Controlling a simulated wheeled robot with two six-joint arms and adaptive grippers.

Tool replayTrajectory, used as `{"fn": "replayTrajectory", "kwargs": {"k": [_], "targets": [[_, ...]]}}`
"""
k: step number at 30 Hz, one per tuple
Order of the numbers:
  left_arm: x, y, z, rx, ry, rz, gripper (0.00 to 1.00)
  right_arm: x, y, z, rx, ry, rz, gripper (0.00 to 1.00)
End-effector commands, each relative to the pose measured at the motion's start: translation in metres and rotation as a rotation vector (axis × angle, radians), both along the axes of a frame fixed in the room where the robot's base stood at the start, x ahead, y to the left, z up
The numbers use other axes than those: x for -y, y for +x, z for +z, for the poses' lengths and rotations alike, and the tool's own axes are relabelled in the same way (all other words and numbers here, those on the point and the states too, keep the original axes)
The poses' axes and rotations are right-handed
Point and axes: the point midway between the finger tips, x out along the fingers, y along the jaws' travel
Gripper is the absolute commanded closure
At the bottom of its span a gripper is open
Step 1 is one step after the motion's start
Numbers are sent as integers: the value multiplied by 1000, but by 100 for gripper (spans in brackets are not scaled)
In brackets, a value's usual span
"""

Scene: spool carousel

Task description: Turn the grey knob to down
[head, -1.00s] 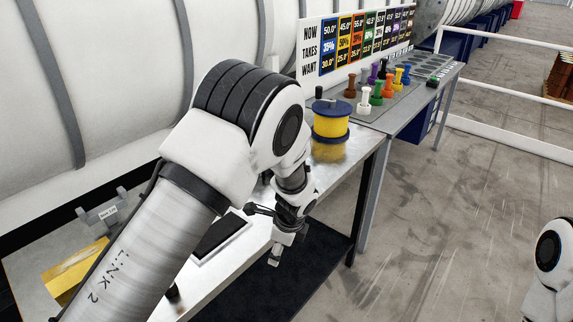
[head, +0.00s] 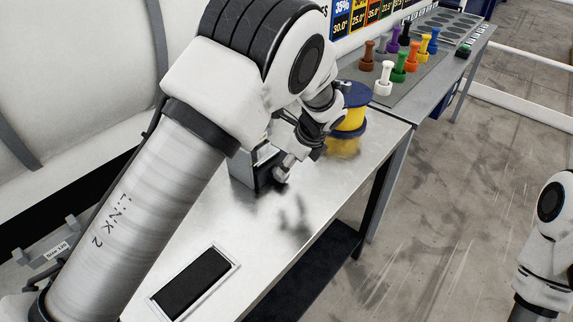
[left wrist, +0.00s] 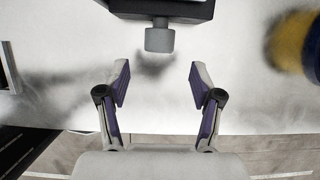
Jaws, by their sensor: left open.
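The grey knob (left wrist: 159,38) sticks out from the front of a dark-edged box (left wrist: 165,9) at the top of the left wrist view. I cannot make out which way it is turned. In the head view the box (head: 242,172) stands on the metal table, partly behind my left arm. My left gripper (left wrist: 158,82) is open and empty. Its two fingers point toward the knob, one to each side of its line, and they stop short of it without touching. My right gripper is out of view; only part of that arm shows at the right edge.
A yellow spool with blue flanges (head: 352,112) stands on the table just beyond my left wrist. A black pad in a pale frame (head: 194,282) lies nearer on the table (head: 250,245). Several coloured pegs stand on the grey bench (head: 395,99) behind.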

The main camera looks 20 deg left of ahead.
Motion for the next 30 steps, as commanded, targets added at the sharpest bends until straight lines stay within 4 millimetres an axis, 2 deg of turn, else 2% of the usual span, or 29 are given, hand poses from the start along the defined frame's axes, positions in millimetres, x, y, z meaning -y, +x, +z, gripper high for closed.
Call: {"fn": "replayTrajectory", "kwargs": {"k": [3,9,17,18,20,22,23,27,30], "targets": [[-9,3,-23,-4,-2,2,34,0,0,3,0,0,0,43],[-20,7,-50,-1,-2,2,34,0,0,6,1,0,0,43],[-21,8,-55,1,-1,1,34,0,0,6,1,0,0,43],[-21,8,-55,1,-1,1,42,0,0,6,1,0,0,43],[-21,8,-55,1,-1,1,63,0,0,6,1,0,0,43],[-21,8,-55,0,-1,1,88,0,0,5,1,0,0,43],[-21,8,-55,0,-1,1,94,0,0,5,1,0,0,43],[-21,8,-55,1,-2,1,94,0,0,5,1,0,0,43],[-22,8,-59,32,-11,2,94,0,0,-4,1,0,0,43]]}}
